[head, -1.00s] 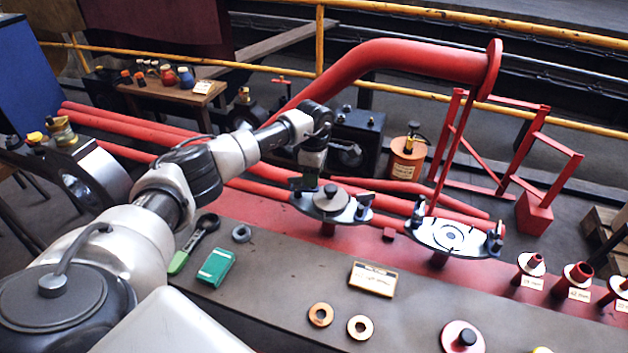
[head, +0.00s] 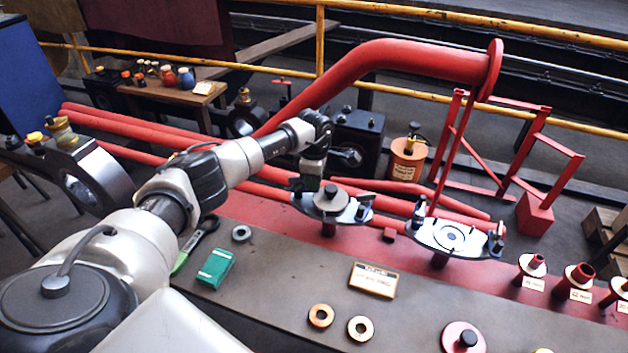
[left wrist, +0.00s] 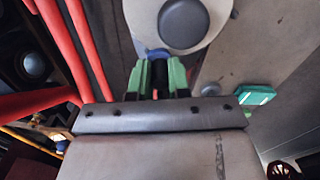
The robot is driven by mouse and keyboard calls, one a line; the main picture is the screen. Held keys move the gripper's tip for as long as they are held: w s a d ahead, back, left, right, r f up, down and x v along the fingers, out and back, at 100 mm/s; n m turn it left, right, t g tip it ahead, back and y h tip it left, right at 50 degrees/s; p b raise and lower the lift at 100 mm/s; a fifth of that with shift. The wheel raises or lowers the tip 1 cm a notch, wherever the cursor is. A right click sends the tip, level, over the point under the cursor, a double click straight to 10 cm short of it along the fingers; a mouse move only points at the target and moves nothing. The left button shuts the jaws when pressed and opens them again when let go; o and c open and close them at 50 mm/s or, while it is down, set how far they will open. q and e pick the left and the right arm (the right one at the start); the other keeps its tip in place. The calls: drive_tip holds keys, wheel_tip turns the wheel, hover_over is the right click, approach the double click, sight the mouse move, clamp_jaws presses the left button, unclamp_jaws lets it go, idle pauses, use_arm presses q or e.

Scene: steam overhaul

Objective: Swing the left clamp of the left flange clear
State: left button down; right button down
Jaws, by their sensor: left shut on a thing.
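The left flange (head: 345,212) is a pale plate with a grey disc and knob on top, standing on a red post. Its right clamp (head: 364,200) shows dark and upright at the right end. My left gripper (head: 302,188) is at the flange's left end, where it hides most of the left clamp. In the left wrist view, the green-padded fingers (left wrist: 162,79) are shut on a dark upright piece, the left clamp (left wrist: 160,80), beside the round disc (left wrist: 184,22). How far the clamp is turned cannot be told. My right gripper is not in view.
The right flange (head: 447,236) stands close by with a clamp at each end. Red pipes (head: 270,190) run behind. On the bench lie a green box (head: 215,267), a green-handled wrench (head: 190,250), a label plate (head: 373,280) and rings (head: 321,316).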

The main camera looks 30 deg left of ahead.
use_arm(q)
drive_tip(key=shift+w+a+n, duration=0.15)
drive_tip(key=shift+n, duration=0.35)
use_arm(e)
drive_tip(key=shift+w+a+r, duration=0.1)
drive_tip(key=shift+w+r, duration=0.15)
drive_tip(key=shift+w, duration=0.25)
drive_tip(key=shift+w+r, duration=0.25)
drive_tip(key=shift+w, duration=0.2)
use_arm(q)
drive_tip(key=c, duration=1.1)
unclamp_jaws()
